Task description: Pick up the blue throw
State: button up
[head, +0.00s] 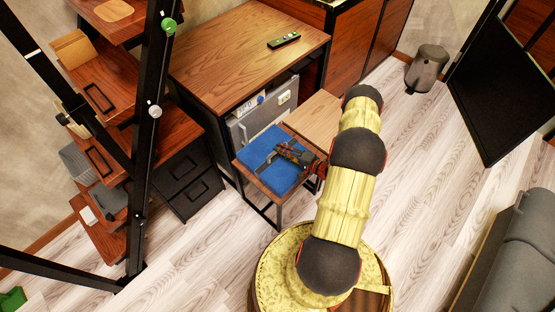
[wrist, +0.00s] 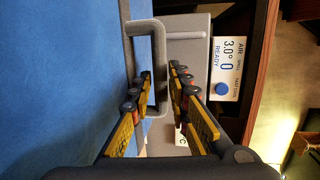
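The blue throw (head: 256,147) lies folded flat on a small wooden side table (head: 258,183). In the wrist view the throw (wrist: 55,75) fills the left side. My gripper (head: 277,155) is over the throw in the head view and hides part of it. In the wrist view my gripper (wrist: 160,72) has its two fingers apart with no cloth between them. The left finger overlaps the throw's edge in the picture; whether it touches the cloth I cannot tell.
A grey appliance (head: 258,118) with a handle and a small display (wrist: 230,62) stands just behind the side table. A wooden desk (head: 240,50) is above it. A dark drawer unit (head: 187,178) stands left.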

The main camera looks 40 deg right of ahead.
grip_shut()
dwell(0.8)
